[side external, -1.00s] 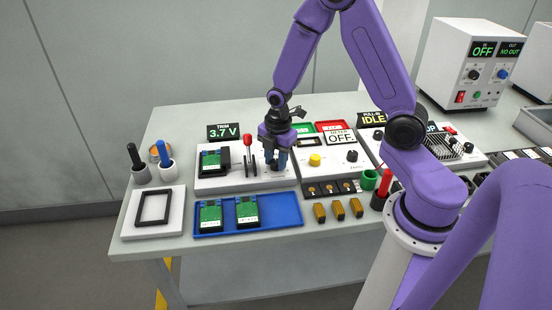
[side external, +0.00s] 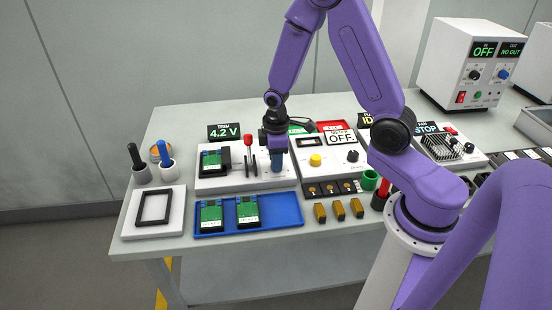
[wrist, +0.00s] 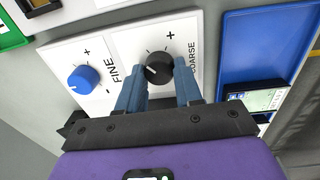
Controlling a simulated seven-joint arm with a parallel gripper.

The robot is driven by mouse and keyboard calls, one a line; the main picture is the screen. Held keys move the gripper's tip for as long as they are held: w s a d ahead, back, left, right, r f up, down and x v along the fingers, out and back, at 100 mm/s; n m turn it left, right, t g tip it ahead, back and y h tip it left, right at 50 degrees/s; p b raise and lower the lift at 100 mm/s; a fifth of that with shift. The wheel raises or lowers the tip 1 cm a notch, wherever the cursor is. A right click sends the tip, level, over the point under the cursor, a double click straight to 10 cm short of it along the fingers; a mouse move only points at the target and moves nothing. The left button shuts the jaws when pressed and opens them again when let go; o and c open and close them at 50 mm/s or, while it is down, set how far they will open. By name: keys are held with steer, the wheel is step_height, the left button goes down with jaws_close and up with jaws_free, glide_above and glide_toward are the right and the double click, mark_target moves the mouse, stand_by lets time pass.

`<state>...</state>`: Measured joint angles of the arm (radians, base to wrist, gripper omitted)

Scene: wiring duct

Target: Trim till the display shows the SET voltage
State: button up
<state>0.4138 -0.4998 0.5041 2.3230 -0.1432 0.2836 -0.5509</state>
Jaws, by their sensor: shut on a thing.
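The trim display (side external: 223,132) reads 4.2 V in green. Below it stands the white trim station (side external: 230,180), with a green board (side external: 212,160) seated in its holder and a red-topped lever (side external: 248,145). My gripper (side external: 277,166) points down at the right end of the station. In the wrist view, my gripper's blue fingers (wrist: 160,85) are shut on the black COARSE knob (wrist: 158,68), one on each side. The blue FINE knob (wrist: 82,79) sits to its left, untouched. In the side view the fingers and palm hide the knobs. I cannot see a SET value.
A blue tray (side external: 278,222) with two green boards lies in front of the station. A unit with a yellow button (side external: 315,160) and an OFF sign stands close on the right. A black frame (side external: 153,207) on a white block and tool cups are at the left.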

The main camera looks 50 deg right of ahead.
steer(key=m, duration=0.5)
steer(key=shift+m, duration=0.4)
stand_by(0.4)
steer(key=o, duration=1)
steer(key=shift+o, duration=0.2)
step_height(320, 180, up, 17)
steer(key=shift+a+r, duration=0.2)
steer(key=shift+a, duration=0.2)
steer(key=shift+s, duration=0.1)
